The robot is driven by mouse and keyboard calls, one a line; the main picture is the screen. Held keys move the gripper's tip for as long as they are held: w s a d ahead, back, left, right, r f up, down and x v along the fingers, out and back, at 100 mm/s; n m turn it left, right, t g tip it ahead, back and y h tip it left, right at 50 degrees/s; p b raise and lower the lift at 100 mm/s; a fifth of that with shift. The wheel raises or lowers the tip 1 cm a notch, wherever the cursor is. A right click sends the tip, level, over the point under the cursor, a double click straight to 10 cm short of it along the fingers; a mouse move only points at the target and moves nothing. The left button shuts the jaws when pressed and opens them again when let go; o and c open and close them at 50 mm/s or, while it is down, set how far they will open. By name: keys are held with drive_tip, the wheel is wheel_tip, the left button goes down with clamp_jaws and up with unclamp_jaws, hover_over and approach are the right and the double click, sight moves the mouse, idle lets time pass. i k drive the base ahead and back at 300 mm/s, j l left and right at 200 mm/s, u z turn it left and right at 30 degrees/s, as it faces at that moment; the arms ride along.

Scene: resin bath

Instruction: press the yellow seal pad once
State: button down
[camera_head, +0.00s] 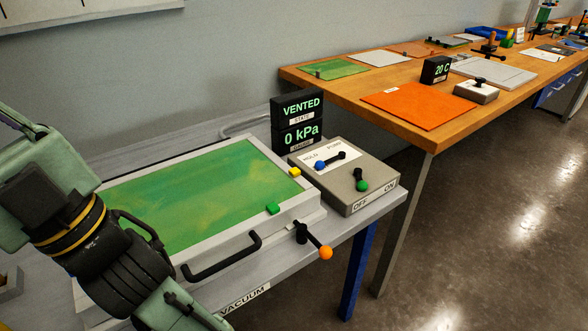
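The yellow seal pad (295,171) is a small yellow block at the right edge of the green-topped vacuum bath (165,192). My arm's green and black links cover the left side of the picture and hide part of the bath's left end. I cannot see my gripper's fingertips. The display (297,106) reads VENTED, and the gauge below it (298,135) reads 0 kPa.
A lever with an orange knob (325,253) and a black handle (222,257) stick out at the bath's front. A grey control box (345,178) with blue-knob and green-knob levers stands right of the pads. A wooden bench (408,83) with an orange mat (420,105) stands behind.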

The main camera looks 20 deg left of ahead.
sight(294, 172)
drive_tip(key=i+l, duration=0.1)
drive_tip(key=l, duration=0.35)
drive_tip(key=i+l, duration=0.1)
drive_tip(key=l, duration=0.4)
drive_tip(key=l+u, duration=0.1)
drive_tip(key=l, duration=0.35)
drive_tip(key=i, duration=0.05)
